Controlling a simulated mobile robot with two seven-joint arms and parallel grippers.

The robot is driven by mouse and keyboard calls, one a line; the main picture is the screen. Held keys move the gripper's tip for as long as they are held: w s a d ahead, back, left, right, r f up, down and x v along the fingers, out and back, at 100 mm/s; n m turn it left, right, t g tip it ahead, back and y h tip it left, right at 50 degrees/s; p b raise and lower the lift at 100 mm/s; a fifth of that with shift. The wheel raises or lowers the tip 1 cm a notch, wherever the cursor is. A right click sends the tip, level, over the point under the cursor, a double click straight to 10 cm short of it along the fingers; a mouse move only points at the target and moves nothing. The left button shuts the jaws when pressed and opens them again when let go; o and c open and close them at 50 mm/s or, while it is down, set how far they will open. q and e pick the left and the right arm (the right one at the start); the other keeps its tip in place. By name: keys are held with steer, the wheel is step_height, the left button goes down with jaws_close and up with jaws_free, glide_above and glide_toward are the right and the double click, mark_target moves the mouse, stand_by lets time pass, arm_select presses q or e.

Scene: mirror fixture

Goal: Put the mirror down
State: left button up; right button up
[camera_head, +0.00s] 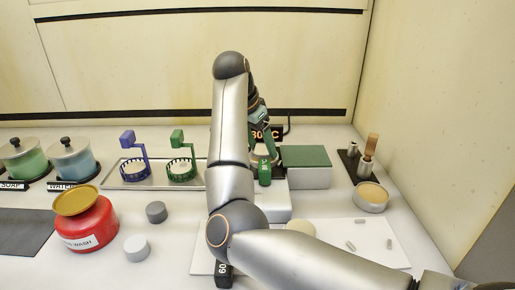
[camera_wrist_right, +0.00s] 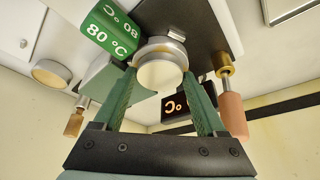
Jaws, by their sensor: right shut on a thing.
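The mirror shows in the right wrist view as a round silver-rimmed piece (camera_wrist_right: 160,65) with a pale face. My right gripper (camera_wrist_right: 161,76) has its green fingers shut on either side of it. In the head view my right gripper (camera_head: 266,147) is at the back middle of the bench, by a green-labelled block (camera_head: 265,172); the arm partly hides it and I cannot make out the mirror there. In the wrist view the mirror is close to the green 80 °C label (camera_wrist_right: 112,30); I cannot tell whether it touches anything below. My left gripper is not in view.
A lit °C display (camera_head: 262,134) stands behind the gripper, and a green-topped box (camera_head: 306,166) is right of it. A tray (camera_head: 153,184) with purple and green baskets is left. A red wash jar (camera_head: 88,226) and grey cylinders stand in front. A white mat (camera_head: 375,240) holds small pieces.

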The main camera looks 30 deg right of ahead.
steer(key=shift+f, duration=0.1)
steer(key=o, duration=1.4)
steer(key=v, duration=1.2)
